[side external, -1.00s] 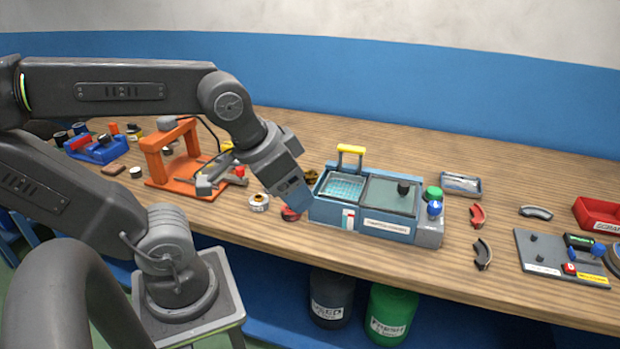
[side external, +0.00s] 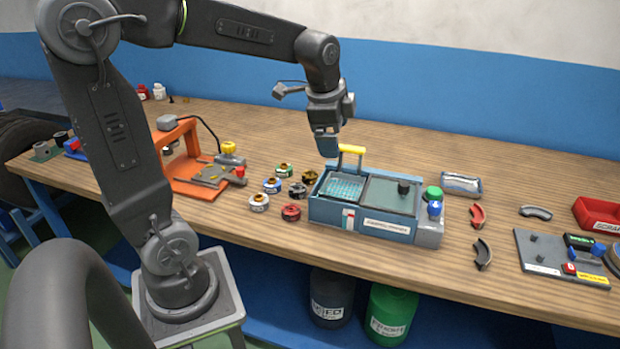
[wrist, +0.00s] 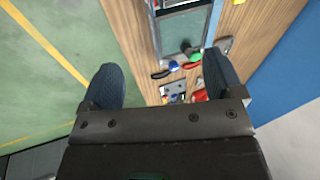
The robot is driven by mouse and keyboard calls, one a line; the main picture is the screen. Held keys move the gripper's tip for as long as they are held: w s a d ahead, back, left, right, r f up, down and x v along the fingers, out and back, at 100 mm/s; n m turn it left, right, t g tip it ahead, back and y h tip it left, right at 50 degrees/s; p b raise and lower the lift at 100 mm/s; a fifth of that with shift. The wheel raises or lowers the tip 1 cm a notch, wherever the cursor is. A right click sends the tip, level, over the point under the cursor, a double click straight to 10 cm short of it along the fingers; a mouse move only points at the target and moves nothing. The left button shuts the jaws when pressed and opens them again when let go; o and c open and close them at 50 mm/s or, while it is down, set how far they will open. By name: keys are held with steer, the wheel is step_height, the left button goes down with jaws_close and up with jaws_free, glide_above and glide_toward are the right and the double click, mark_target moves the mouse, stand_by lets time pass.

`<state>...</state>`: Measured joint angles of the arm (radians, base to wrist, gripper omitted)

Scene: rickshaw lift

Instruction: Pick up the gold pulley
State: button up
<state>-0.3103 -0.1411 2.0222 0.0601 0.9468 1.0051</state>
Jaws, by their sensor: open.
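The gold pulley (side external: 310,177), a small dark-gold ring, lies on the wooden bench just left of the blue machine in the side view. It is at the back right of a cluster of small pulleys. I cannot make out the gold pulley in the wrist view.
Green (side external: 284,170), blue (side external: 272,185), white (side external: 259,203), red (side external: 291,212) and black (side external: 297,191) pulleys crowd near the gold one. The blue machine (side external: 362,226) with its yellow handle (side external: 352,149) stands to the right. An orange press (side external: 178,157) stands left.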

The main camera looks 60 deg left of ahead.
steer(key=w+a+f+m+g, duration=0.1)
steer(key=w+a+f+m, duration=0.2)
steer(key=a, duration=0.3)
steer(key=w+a+f+m+g, duration=0.1)
steer(key=w+a+f+m, duration=0.15)
steer(key=a, duration=0.35)
steer(key=m+g, duration=0.1)
steer(key=m, duration=0.3)
glide_toward(310, 174)
steer(key=f, duration=0.2)
steer(key=f+m, duration=0.1)
steer(key=shift+w+a+f, duration=0.2)
steer(key=shift+a+f, duration=0.1)
steer(key=shift+f, duration=0.05)
steer(key=shift+s+a+f, duration=0.1)
steer(key=shift+a+f, duration=0.05)
steer(key=shift+f, duration=1.35)
steer(key=shift+a+f, duration=0.2)
steer(key=shift+f, duration=1.25)
steer(key=c, duration=1.1)
steer(key=shift+r, duration=0.15)
steer(key=shift+c, duration=0.2)
